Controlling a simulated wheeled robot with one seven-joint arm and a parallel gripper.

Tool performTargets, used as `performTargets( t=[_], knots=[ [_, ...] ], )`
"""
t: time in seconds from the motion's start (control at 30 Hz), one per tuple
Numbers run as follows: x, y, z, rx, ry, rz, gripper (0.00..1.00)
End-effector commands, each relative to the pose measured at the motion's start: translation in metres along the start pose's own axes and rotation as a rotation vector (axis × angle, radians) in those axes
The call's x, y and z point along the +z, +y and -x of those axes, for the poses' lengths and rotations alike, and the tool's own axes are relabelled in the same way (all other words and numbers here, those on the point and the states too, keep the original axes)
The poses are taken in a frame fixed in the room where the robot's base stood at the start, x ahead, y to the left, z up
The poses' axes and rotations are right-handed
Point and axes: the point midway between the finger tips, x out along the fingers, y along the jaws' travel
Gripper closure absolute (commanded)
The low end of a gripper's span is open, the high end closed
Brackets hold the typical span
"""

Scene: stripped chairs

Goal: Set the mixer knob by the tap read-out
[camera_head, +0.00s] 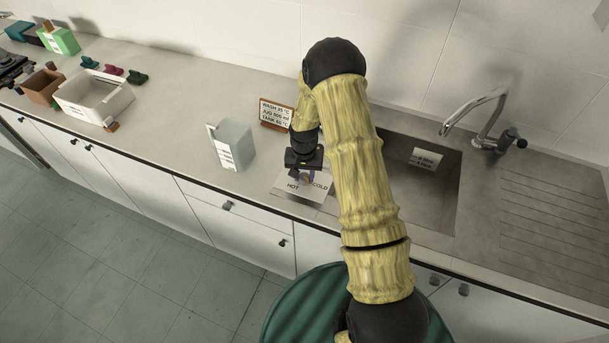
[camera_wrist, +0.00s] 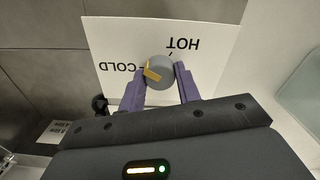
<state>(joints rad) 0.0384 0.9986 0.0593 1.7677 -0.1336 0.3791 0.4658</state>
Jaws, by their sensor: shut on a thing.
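The mixer knob (camera_wrist: 164,68) is a round grey knob with an orange pointer mark, in the wrist view. It sits on a white plate (camera_wrist: 112,34) lettered HOT and COLD; the plate also shows in the head view (camera_head: 291,191). My gripper (camera_wrist: 161,74) is shut on the knob, one purple finger on each side. In the head view my gripper (camera_head: 304,174) hides most of the knob. The orange mark lies on the COLD side of the knob's face. A small white read-out card (camera_head: 426,158) stands at the sink; its text is too small to read surely.
A tap (camera_head: 478,120) stands behind the sink (camera_head: 432,205). A sign (camera_head: 275,114) reads WASH 35 °C, JUG 500 ml, TANK 60 °C. A pale jug (camera_head: 232,145) stands left of the plate. A white bin (camera_head: 95,101) and small items lie far left. Counter between is clear.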

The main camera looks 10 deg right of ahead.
Motion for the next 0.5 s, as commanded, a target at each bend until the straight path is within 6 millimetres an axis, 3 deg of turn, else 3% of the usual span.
performTargets(
  t=[0.5],
  knots=[
    [0.0, -0.0007, -0.0022, 0.001, 0.002, -0.404, 0.9]
  ],
)
